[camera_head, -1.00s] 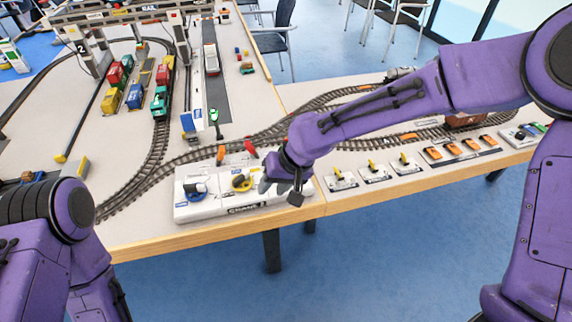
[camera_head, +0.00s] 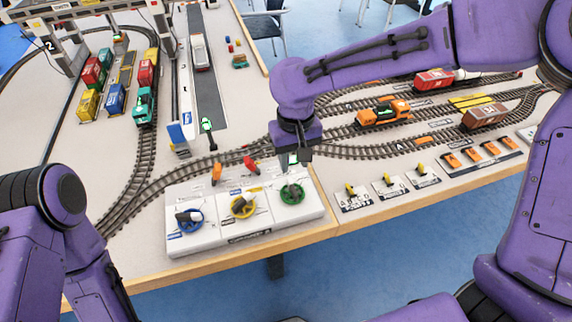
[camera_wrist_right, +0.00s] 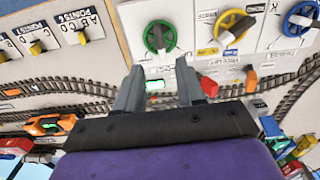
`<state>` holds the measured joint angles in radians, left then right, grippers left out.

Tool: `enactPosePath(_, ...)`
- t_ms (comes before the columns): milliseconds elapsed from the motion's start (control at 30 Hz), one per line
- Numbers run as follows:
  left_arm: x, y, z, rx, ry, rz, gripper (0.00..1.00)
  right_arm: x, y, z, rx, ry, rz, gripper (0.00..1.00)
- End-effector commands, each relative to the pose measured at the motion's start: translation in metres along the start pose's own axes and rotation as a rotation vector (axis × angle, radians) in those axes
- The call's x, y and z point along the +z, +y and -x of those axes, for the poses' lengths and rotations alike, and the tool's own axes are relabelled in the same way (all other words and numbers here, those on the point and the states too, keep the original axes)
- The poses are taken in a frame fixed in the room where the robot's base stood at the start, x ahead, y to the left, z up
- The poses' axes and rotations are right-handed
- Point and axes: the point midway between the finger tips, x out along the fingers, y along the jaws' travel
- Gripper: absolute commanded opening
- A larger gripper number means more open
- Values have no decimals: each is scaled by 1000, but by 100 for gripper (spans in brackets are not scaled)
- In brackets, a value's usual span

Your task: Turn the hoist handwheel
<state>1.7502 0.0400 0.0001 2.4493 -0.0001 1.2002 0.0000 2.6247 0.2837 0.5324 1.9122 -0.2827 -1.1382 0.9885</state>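A white crane control panel (camera_head: 215,239) near the table's front edge carries a blue handwheel (camera_head: 188,219), a yellow handwheel (camera_head: 243,206) and a green handwheel (camera_head: 291,194). I cannot read which one is labelled hoist. My right gripper (camera_head: 297,160) is just behind and above the green wheel. In the right wrist view its two fingers (camera_wrist_right: 158,88) are apart with no wheel between them. The green wheel (camera_wrist_right: 160,37) lies just past the fingertips, with the yellow wheel (camera_wrist_right: 236,25) and blue wheel (camera_wrist_right: 299,18) to the right. My left arm shows at left, but its gripper does not.
A small green-lit part (camera_wrist_right: 155,85) shows between my fingers. Yellow point levers (camera_head: 388,180) are to the right. Track, an orange locomotive (camera_head: 383,112) and a crane gantry (camera_head: 160,30) lie behind.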

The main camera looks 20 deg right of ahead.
Motion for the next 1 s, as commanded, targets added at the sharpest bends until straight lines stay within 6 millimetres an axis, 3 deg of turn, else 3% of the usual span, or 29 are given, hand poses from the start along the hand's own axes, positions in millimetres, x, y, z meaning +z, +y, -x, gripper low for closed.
enactPosePath(167,1,0,-1,0,-1,0,43,0,0,-10,0,-3,-1,38)
enactPosePath(500,2,0,-4,-1,-1,0,43,2,0,-82,-1,-5,0,38)
enactPosePath(600,2,0,-4,0,-1,0,43,1,0,-96,-1,-3,0,38)
enactPosePath(967,2,0,-4,0,-1,0,43,0,0,-106,-1,1,0,38)
enactPosePath(1000,2,0,-4,-1,-1,0,43,0,0,-106,-1,1,0,29)
